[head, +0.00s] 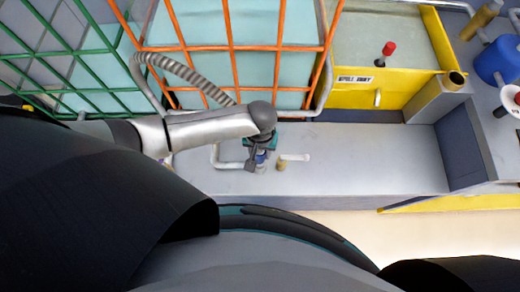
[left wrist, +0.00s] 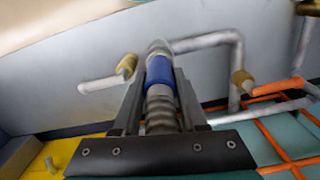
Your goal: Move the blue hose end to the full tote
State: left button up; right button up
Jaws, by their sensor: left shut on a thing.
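The blue hose end (left wrist: 160,72) is a metal end with a blue band on a grey ribbed hose (head: 190,75). My left gripper (head: 259,152) is shut on it; in the left wrist view it lies between the fingers, tip away from me. The tip overlaps the end of a bent pale pipe (left wrist: 205,42); I cannot tell whether they are joined. An orange-caged tote (head: 255,55) and a green-caged tote (head: 65,60) both look pale blue; which is full is unclear. My right gripper is not in view.
A brass-ended pipe stub (head: 282,164) is close right of the gripper. Another brass fitting (left wrist: 242,82) shows right in the wrist view. A yellow tank (head: 385,92) with a red-knobbed lever (head: 387,50) stands right.

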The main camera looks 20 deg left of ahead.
pick_arm(q)
jog(key=shift+f+b, duration=0.3)
jog(key=shift+f, duration=0.25)
jog(key=shift+r, duration=0.15)
jog(key=shift+r+p, duration=1.25)
jog(key=shift+p, duration=0.4)
jog(key=shift+d+p, duration=0.1)
jog(key=shift+p, duration=0.8)
dwell(0.7)
jog(key=shift+f+b, duration=0.9)
jog(key=shift+f, duration=0.5)
jog(key=o, duration=1.1)
jog(key=shift+o, duration=0.2)
